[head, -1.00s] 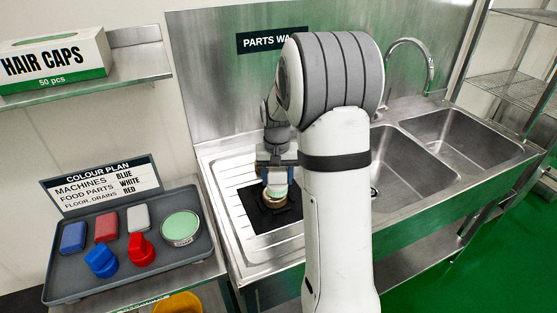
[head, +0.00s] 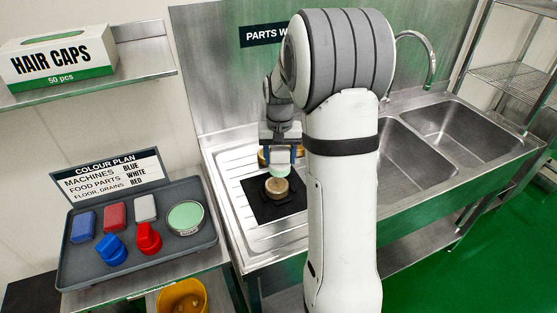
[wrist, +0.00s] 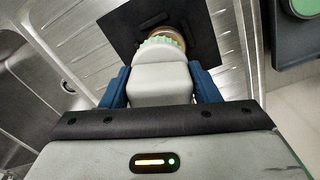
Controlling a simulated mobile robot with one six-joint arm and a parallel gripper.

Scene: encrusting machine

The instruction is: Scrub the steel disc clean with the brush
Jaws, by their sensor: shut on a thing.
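My gripper (head: 280,150) is shut on a white brush, whose pale block (wrist: 160,85) sits between the blue fingers in the wrist view. Its lower end is pale green (wrist: 161,46) and points down at the steel disc. The disc (head: 277,188) looks brownish on top and lies on a black mat (head: 262,209) on the drainboard. In the wrist view the disc (wrist: 165,31) is partly hidden behind the brush. The brush is right over the disc's far part; I cannot tell whether they touch.
A grey tray (head: 85,270) at left holds blue, red and white blocks, a blue brush (head: 111,247), a red brush (head: 148,238) and a round green-topped tin (head: 186,217). A gold-coloured item (head: 263,157) shows behind my gripper. Two sink basins (head: 455,130) lie right; a yellow bucket (head: 181,297) stands below.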

